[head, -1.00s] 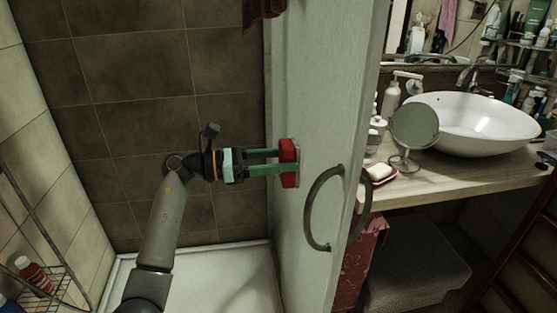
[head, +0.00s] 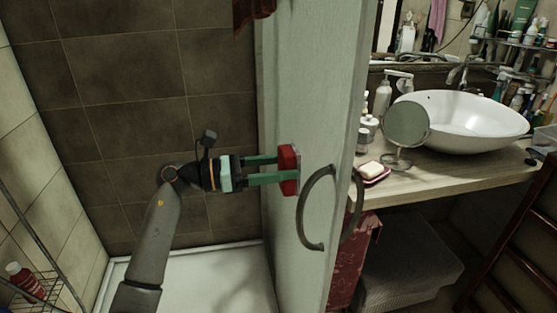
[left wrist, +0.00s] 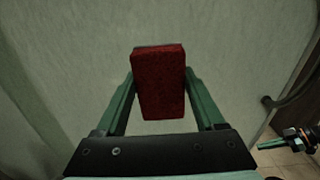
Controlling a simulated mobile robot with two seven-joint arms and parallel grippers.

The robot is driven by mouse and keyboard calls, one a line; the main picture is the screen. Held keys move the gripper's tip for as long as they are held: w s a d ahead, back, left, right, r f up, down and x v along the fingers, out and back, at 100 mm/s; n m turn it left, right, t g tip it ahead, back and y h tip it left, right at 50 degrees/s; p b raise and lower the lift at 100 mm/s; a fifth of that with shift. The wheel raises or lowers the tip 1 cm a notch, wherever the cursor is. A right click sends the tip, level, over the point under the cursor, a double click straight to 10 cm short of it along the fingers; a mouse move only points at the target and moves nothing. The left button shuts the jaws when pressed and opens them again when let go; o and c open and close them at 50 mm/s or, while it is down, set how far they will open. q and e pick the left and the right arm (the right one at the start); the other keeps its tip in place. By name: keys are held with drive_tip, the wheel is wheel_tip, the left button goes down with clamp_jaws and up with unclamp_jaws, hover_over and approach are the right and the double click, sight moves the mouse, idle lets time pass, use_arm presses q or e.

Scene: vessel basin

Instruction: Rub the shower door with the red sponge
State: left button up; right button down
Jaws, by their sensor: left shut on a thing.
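The red sponge (head: 288,169) is held between the green fingers of my left gripper (head: 270,171). In the head view the sponge is right at the inner face of the shower door (head: 305,90) and looks pressed on it. In the left wrist view the sponge (left wrist: 159,82) fills the space between the two fingers (left wrist: 160,105), with the pale door surface (left wrist: 60,50) behind it. The door has a round dark handle (head: 308,225) just right of the sponge. In the left wrist view another green-fingered gripper, my right one (left wrist: 285,144), shows at the right edge; its jaw state is unclear.
Right of the door stands a wooden counter (head: 440,180) with a white basin (head: 465,122), a round mirror (head: 406,127) and a soap dish (head: 372,172). A wire rack with a red bottle (head: 26,281) is at lower left. The shower tray (head: 200,275) is clear.

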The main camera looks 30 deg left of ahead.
use_arm(q)
drive_tip(key=shift+s+d, duration=0.25)
drive_tip(key=shift+s, duration=0.2)
drive_tip(key=shift+d+f, duration=0.1)
drive_tip(key=shift+d, duration=0.05)
drive_tip(key=shift+w+a+b, duration=0.95)
drive_tip(key=shift+w+b, duration=0.2)
drive_tip(key=shift+w, duration=0.05)
drive_tip(key=shift+w+a, duration=0.3)
drive_tip(key=shift+w, duration=0.15)
drive_tip(key=b+v, duration=0.3)
drive_tip(key=v, duration=0.3)
